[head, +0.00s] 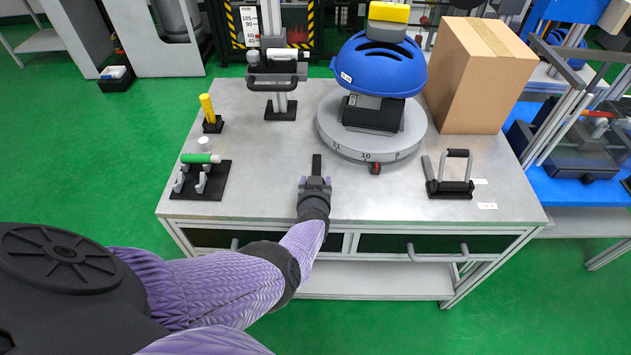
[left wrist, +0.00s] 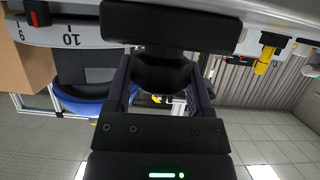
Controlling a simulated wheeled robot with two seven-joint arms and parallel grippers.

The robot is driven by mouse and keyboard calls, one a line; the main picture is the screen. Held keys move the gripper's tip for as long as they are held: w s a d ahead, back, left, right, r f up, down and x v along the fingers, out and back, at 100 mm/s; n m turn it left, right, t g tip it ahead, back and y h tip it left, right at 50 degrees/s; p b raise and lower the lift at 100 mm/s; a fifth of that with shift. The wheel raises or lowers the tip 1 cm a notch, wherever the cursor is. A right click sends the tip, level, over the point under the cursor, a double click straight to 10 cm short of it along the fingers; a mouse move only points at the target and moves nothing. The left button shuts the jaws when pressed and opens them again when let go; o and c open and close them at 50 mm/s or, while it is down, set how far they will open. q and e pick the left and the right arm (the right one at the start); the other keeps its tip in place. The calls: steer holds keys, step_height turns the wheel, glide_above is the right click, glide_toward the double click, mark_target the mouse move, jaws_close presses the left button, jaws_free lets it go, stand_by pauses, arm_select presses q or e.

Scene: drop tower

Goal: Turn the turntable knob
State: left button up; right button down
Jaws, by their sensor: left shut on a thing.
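The grey turntable (head: 330,137) has a number scale on its rim and carries a dark block and a blue helmet (head: 382,66). My right gripper is not in view.
A cardboard box (head: 478,75) stands right of the turntable. A black-handled fixture (head: 450,187) is at the front right. A press-like stand (head: 280,95) is at the back.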

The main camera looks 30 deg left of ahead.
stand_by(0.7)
arm_select(q)
steer(key=o, duration=1.2)
steer(key=shift+w, duration=0.1)
steer(key=shift+o, duration=0.2)
steer(key=p+v, duration=0.7)
steer(key=v, duration=0.3)
steer(key=shift+p, duration=0.4)
